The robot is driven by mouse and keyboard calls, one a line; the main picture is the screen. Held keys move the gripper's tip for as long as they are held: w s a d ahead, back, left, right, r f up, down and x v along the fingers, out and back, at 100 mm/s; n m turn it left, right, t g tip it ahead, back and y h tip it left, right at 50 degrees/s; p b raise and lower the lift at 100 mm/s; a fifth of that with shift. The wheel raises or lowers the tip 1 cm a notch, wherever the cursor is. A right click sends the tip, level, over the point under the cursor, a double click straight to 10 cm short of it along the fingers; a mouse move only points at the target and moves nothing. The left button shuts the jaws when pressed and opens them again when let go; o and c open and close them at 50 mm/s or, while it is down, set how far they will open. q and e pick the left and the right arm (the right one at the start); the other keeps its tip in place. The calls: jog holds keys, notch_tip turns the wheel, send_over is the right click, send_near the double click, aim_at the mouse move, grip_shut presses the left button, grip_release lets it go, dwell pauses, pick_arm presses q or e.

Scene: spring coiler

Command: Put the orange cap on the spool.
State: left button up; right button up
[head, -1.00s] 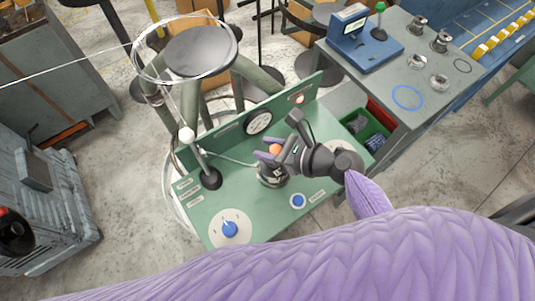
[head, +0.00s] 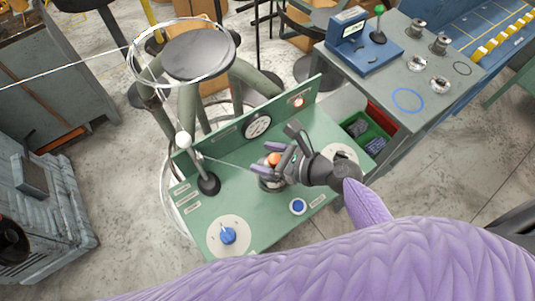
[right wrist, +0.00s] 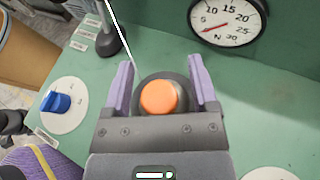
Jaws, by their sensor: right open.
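The orange cap (right wrist: 158,98) shows in the right wrist view on top of a dark round piece, between the two purple fingers of my right gripper (right wrist: 164,84). The fingers stand apart, with gaps on both sides of the cap. In the head view the orange cap (head: 274,158) sits over the spool (head: 270,183), which is partly hidden by my right gripper (head: 267,159). I cannot tell from these views how firmly the cap is seated. My left gripper is not in view.
The green bench has a blue knob (head: 228,236), a blue button (head: 298,206), a dial gauge (head: 257,125) and a post with a white ball (head: 184,139) holding wire.

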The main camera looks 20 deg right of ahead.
jog(key=shift+r, duration=0.1)
jog(key=shift+r+p, duration=0.3)
jog(key=shift+r, duration=0.05)
jog(key=p+v, duration=0.1)
jog(key=v, duration=1.1)
jog(key=shift+p, duration=0.35)
jog(key=shift+r, duration=0.15)
